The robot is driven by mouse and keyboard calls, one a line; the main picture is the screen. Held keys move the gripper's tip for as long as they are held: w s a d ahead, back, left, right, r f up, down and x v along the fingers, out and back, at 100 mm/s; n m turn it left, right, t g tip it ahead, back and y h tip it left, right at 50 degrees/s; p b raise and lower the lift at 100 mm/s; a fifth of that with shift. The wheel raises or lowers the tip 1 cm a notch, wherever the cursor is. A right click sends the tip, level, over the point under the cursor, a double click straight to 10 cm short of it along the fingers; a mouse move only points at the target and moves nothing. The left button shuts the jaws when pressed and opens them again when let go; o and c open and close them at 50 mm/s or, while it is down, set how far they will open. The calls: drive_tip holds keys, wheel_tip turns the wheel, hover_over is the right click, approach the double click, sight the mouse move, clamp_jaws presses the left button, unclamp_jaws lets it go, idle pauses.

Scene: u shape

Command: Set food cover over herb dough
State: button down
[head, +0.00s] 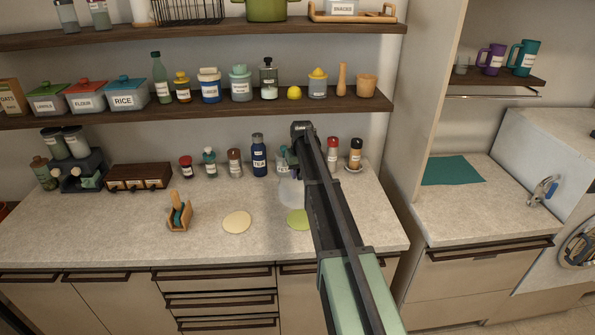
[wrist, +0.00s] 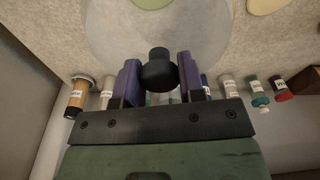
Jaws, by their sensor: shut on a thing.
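The herb dough is a flat green disc (head: 299,219) on the counter, partly hidden by my arm in the head view. Its edge also shows at the top of the wrist view (wrist: 152,3). The food cover is a clear dome (wrist: 115,35) with a black knob (wrist: 158,70). My gripper (wrist: 158,80) is shut on this knob, with a purple finger on each side. In the head view the cover (head: 289,193) shows faintly just behind the green dough, partly hidden by my arm. I cannot tell whether its rim touches the counter.
A pale dough disc (head: 237,222) lies left of the green one. A wooden holder (head: 180,215) stands farther left. Several jars and bottles, including a blue tea bottle (head: 259,155), line the wall behind the cover. A loaded shelf (head: 220,105) hangs above.

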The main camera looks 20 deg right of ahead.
drive_tip(key=shift+s+d+f+b, duration=0.15)
drive_tip(key=shift+d+f+b, duration=0.2)
drive_tip(key=shift+d, duration=0.1)
wheel_tip(320, 180, down, 12)
drive_tip(key=b, duration=1.1)
drive_tip(key=shift+r+b, duration=0.15)
drive_tip(key=shift+b, duration=0.2)
drive_tip(key=shift+f, duration=0.2)
drive_tip(key=c, duration=0.6)
unclamp_jaws()
drive_tip(key=shift+c, duration=0.2)
wheel_tip(320, 180, up, 8)
drive_tip(key=p, duration=0.7)
drive_tip(key=shift+r+p, duration=0.15)
drive_tip(key=shift+p, duration=0.25)
